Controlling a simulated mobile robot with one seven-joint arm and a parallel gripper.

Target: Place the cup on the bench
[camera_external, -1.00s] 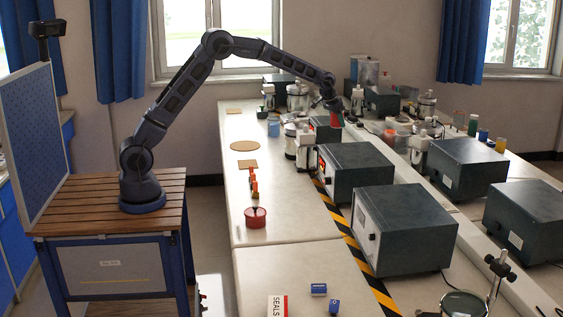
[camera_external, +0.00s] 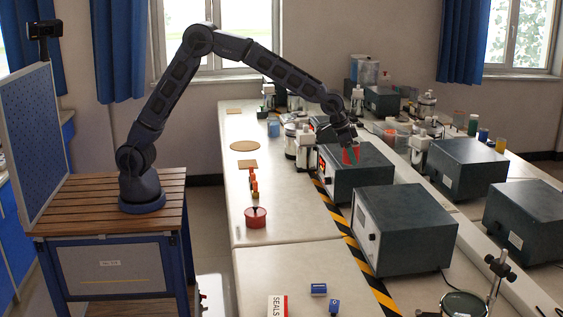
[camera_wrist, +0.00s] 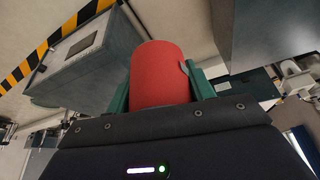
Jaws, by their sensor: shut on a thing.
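A red cup (camera_external: 351,155) is held in my gripper (camera_external: 346,151). In the wrist view the red cup (camera_wrist: 160,72) sits between the two green fingers of my gripper (camera_wrist: 160,95), which are shut on it. In the external view the cup is in front of a dark grey box instrument (camera_external: 357,172); I cannot tell whether it is clear of that box's top. The long pale bench (camera_external: 283,215) runs below and to the left of the cup.
On the bench lie a round cork mat (camera_external: 245,146), a square cork mat (camera_external: 247,164), a red lidded pot (camera_external: 256,217) and a seals box (camera_external: 277,306). A second grey box (camera_external: 404,230) stands nearer. Black and yellow tape (camera_external: 353,246) runs along the bench. Bare bench lies around the pot.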

